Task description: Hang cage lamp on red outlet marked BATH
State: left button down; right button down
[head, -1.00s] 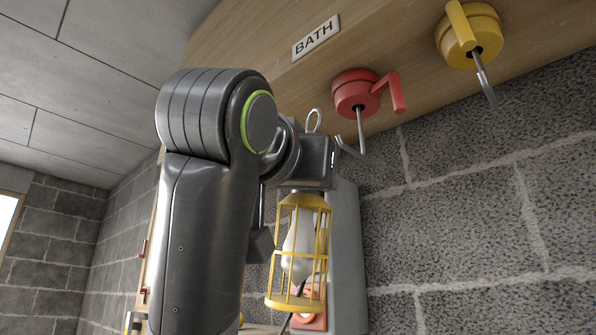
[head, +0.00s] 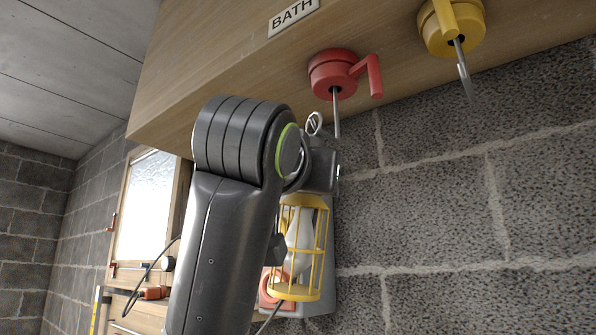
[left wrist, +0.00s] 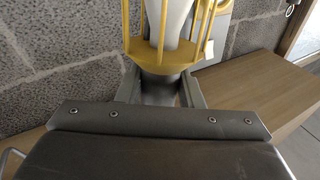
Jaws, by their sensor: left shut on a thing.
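The cage lamp (head: 300,245) has a yellow wire cage around a white bulb and a metal ring (head: 314,123) on top. My left gripper (head: 318,182) is shut on it just above the cage, and it hangs about upright. In the left wrist view the yellow cage (left wrist: 165,58) shows beyond the jaws (left wrist: 160,88). The red outlet (head: 332,72) is under the wooden board, by the label BATH (head: 293,15). I cannot tell whether ring and hook touch. My right gripper is not in view.
A yellow outlet (head: 450,28) with its own hook is to the right. A grey block wall (head: 450,190) stands behind. The wooden board (head: 220,70) runs overhead. A window (head: 146,205) is at left. A reddish fitting (head: 270,285) is behind the lamp.

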pick_arm(q)
jog(key=shift+w+d, duration=0.2)
jog(key=shift+w, duration=0.05)
jog(key=shift+w+d+f+b, duration=0.4)
jog(key=shift+w+f+b, duration=0.1)
jog(key=shift+f, duration=0.25)
